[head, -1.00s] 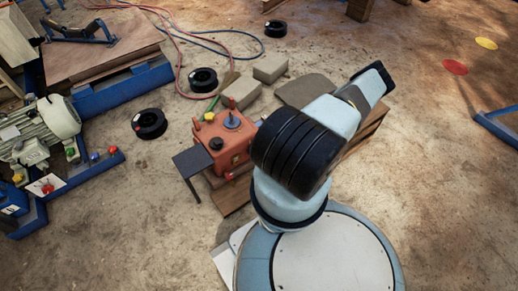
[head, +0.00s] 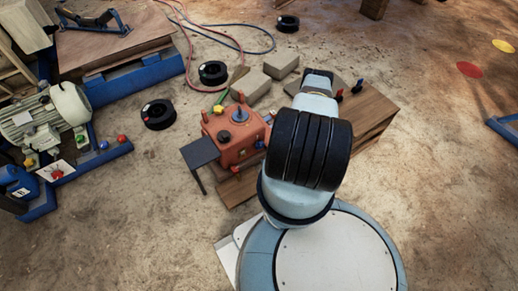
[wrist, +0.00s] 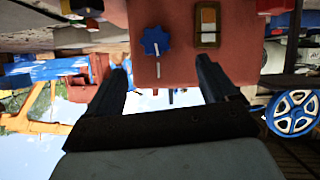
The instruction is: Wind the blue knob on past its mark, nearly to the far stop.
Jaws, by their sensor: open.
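The blue knob (wrist: 155,41) shows in the wrist view on the face of a red-orange box (wrist: 178,65). It has a lobed rim and a pale pointer line aimed down in the picture. A short white mark (wrist: 158,70) is on the face just below it, roughly in line with the pointer. My gripper (wrist: 162,62) is open and empty; its two dark fingers stand apart below the knob in the picture, one to each side, and do not appear to touch it. In the head view the orange box (head: 232,150) is left of my arm, which hides my gripper; I cannot pick out the knob there.
A yellow-framed gauge window (wrist: 208,24) sits right of the knob. In the head view, a dark side plate (head: 199,152), a wooden bench (head: 365,115) and grey blocks (head: 282,66) surround the box. Open floor lies right.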

